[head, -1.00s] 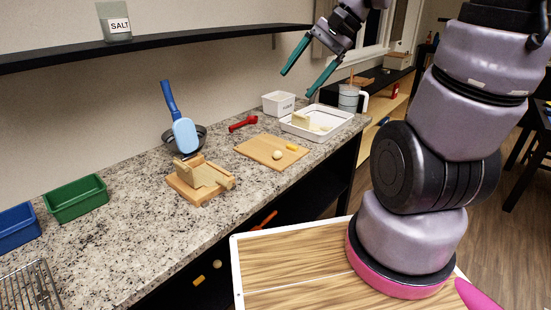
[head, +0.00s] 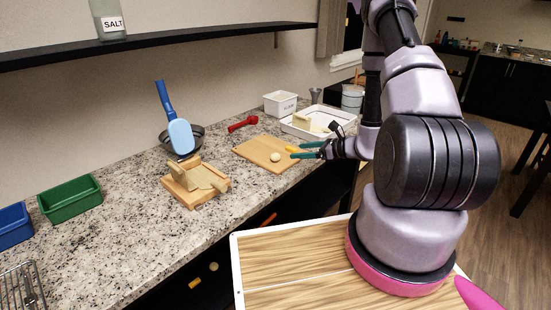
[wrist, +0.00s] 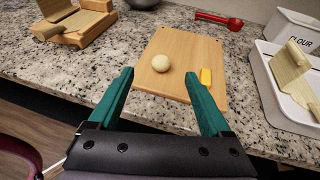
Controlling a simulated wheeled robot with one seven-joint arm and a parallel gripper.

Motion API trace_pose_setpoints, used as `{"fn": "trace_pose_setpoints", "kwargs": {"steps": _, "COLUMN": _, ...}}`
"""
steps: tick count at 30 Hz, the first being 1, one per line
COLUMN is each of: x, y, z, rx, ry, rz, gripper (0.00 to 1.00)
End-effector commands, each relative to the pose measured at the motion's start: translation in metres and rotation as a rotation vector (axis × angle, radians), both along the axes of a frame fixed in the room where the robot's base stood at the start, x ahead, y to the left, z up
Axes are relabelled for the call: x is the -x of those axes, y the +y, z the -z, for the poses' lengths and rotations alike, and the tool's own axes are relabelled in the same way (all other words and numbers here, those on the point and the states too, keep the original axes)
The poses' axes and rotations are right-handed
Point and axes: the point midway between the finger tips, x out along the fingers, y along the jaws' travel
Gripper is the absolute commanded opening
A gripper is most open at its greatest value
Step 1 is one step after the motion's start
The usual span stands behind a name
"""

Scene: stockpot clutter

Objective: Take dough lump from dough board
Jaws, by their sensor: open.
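The dough lump (head: 275,157) is a small pale round ball on the wooden dough board (head: 254,151), which lies flat on the speckled counter. In the wrist view the dough lump (wrist: 161,63) sits on the left part of the dough board (wrist: 186,43), ahead of my gripper. A small yellow piece (wrist: 206,77) lies on the board to its right. My gripper (head: 296,151) has teal fingers and is open and empty, just to the right of the dough lump. In the wrist view my gripper (wrist: 160,82) has its fingertips wide apart, with the dough lump beyond and between them.
A wooden press (head: 195,183) stands to the left. Bare counter surrounds the board's front left.

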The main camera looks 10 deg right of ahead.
Motion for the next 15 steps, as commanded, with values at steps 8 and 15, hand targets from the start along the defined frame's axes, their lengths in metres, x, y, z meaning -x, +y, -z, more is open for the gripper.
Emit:
{"fn": "trace_pose_setpoints", "kwargs": {"steps": 8, "x": -0.018, "y": 0.016, "z": 0.024, "rx": -0.005, "ry": 0.015, "rz": 0.033, "gripper": 0.82}}
{"fn": "trace_pose_setpoints", "kwargs": {"steps": 15, "x": -0.035, "y": 0.033, "z": 0.032, "rx": -0.004, "ry": 0.015, "rz": 0.034, "gripper": 0.82}}
